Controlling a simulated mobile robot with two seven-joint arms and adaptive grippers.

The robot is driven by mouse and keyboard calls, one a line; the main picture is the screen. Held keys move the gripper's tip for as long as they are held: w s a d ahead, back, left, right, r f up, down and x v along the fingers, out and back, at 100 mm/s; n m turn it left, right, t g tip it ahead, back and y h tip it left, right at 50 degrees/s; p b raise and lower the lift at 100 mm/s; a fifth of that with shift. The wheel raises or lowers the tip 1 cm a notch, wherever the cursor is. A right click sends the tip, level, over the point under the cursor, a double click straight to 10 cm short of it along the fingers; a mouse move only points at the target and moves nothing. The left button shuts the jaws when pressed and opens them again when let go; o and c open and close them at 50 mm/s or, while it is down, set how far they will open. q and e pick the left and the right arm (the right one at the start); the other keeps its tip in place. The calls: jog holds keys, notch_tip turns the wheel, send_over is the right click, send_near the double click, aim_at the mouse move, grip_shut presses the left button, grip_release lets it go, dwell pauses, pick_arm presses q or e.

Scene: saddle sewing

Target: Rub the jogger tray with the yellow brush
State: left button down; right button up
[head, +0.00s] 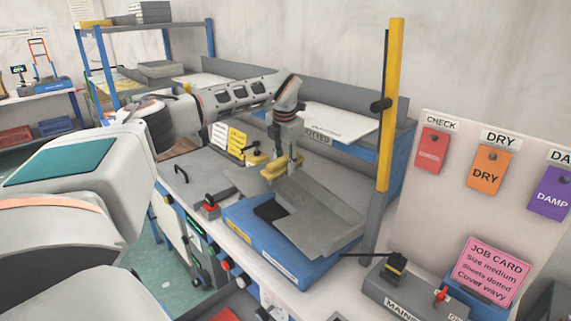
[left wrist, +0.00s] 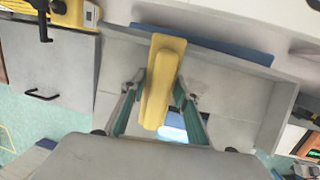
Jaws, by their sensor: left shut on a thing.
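The jogger tray (head: 318,218) is a grey, tilted metal tray with raised walls on a blue base (head: 262,245). My left gripper (head: 288,150) points down over the tray's far left part. It is shut on the yellow brush (head: 283,166). In the left wrist view the yellow brush (left wrist: 162,82) sits between the two fingers, with the grey tray (left wrist: 225,85) behind it. The brush looks close to the tray surface, but I cannot tell whether it touches. The brush's underside is hidden. My right gripper is not in view.
A yellow upright post (head: 390,105) stands just behind the tray at the right. A grey box with a black lever (head: 395,268) stands at the front right, beside the pink job card (head: 490,271). A grey lidded unit with a black handle (head: 188,170) lies left of the tray.

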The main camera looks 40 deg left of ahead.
pick_arm(q)
jog(key=r, duration=0.3)
jog(key=shift+w+d+r, duration=0.1)
jog(key=shift+w+d, duration=0.2)
jog(key=shift+w, duration=0.05)
jog(key=shift+w+d+r, duration=0.1)
jog(key=shift+w+r, duration=0.05)
jog(key=shift+r, duration=0.45)
jog(key=shift+w+d+r, duration=0.1)
jog(key=shift+r, duration=0.45)
jog(key=shift+r, duration=0.15)
jog(key=shift+w+d+r, duration=0.15)
jog(key=shift+r, duration=0.55)
jog(key=shift+w+d+r, duration=0.15)
jog(key=shift+r, duration=0.5)
